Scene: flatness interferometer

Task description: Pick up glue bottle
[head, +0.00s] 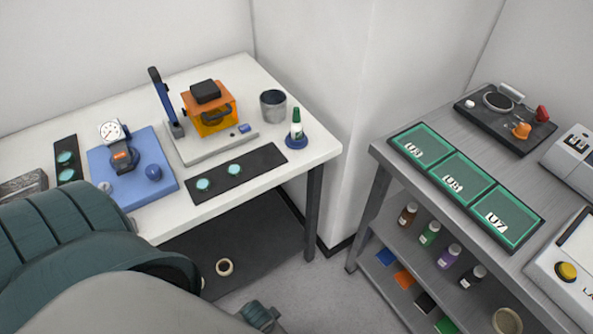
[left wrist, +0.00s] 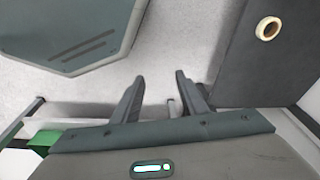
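The glue bottle (head: 296,125) is white with a green cap and stands upright on a round blue base (head: 297,143) near the right corner of the white table. My left gripper (left wrist: 159,92) shows in the left wrist view with its two dark fingers apart and nothing between them. It is over the floor, away from the glue bottle, which is not in that view. In the head view my arm fills the lower left and hides part of the table's front. My right gripper is not in view.
Left of the bottle are a metal cup (head: 273,105), an orange box device (head: 209,108) and a black strip with teal discs (head: 255,168). A dial gauge stands on a blue plate (head: 132,192). A grey shelf unit (head: 378,152) stands right. A tape roll (head: 225,267) lies below the table.

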